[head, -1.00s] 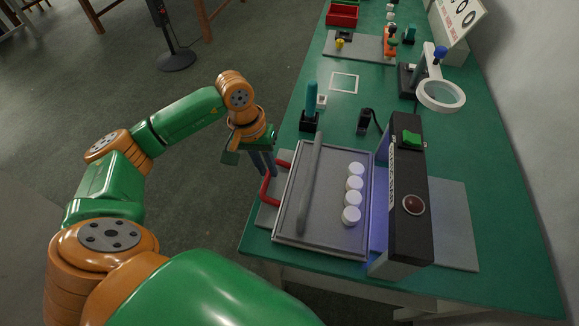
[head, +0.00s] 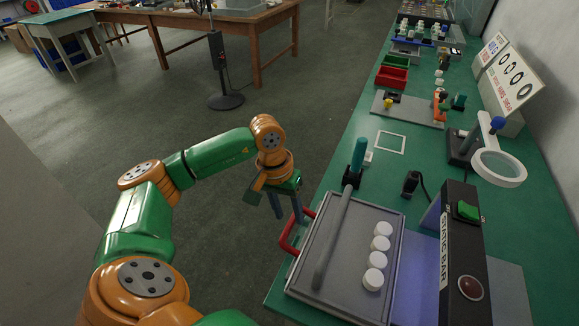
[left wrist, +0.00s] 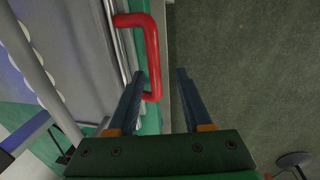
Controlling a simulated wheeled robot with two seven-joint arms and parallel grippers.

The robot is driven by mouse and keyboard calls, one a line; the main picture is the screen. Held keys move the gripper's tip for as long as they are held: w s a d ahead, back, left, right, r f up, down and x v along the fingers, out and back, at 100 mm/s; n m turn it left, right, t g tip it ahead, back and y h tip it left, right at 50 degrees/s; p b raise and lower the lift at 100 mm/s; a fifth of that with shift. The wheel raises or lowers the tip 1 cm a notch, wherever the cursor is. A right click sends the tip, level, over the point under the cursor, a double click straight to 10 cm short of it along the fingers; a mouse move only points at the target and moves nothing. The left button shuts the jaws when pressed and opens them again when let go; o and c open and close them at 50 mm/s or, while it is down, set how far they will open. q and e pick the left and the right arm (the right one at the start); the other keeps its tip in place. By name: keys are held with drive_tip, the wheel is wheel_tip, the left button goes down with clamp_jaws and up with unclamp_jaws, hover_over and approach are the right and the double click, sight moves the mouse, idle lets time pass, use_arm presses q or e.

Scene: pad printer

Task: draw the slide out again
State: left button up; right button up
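The slide (head: 341,288) is a grey tray with a raised rim, lying to the left of the black static bar housing (head: 459,255). Several white round caps (head: 380,243) stand on it in a row, beside a long grey rod (head: 334,240). Its red handle (head: 290,232) is on the left side and also shows in the left wrist view (left wrist: 153,55). My left gripper (head: 288,218) is open at the handle, fingers pointing down. In the left wrist view its fingertips (left wrist: 160,73) lie either side of the handle's bar, with a gap on the right. My right gripper is out of view.
A teal-handled tool (head: 358,156) stands behind the slide, and a small black device (head: 411,183) is near the housing. A ring magnifier (head: 498,168) stands at the right. The floor left of the green bench (head: 350,150) is clear near my arm.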

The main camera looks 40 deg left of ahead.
use_arm(q)
wheel_tip(320, 180, up, 7)
drive_tip(key=a, duration=0.1)
drive_tip(key=shift+s+b, duration=0.2)
drive_tip(key=shift+b, duration=0.1)
drive_tip(key=shift+a, duration=0.15)
